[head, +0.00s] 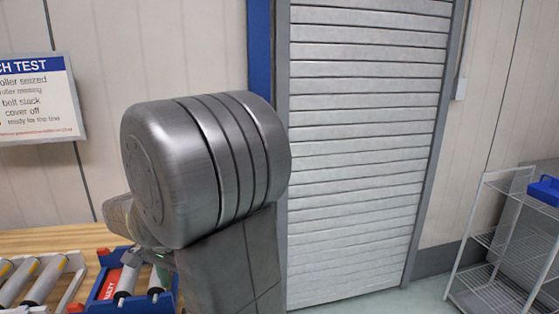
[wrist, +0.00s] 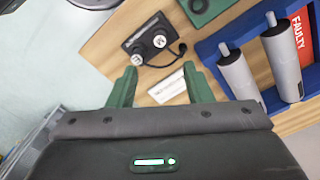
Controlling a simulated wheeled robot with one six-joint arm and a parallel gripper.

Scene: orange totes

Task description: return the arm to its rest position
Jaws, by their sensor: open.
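My gripper (wrist: 160,82) shows in the wrist view with its two green fingers apart and nothing between them. It hangs above the wooden bench (wrist: 112,42), over a white label strip (wrist: 166,88). In the head view my large grey arm joint fills the middle and hides most of the gripper; only part of the wrist shows at the lower left, beside the blue bin.
A blue bin (head: 108,284) marked FAULTY holds grey rollers (wrist: 237,75). More rollers (head: 46,280) lie at the left.

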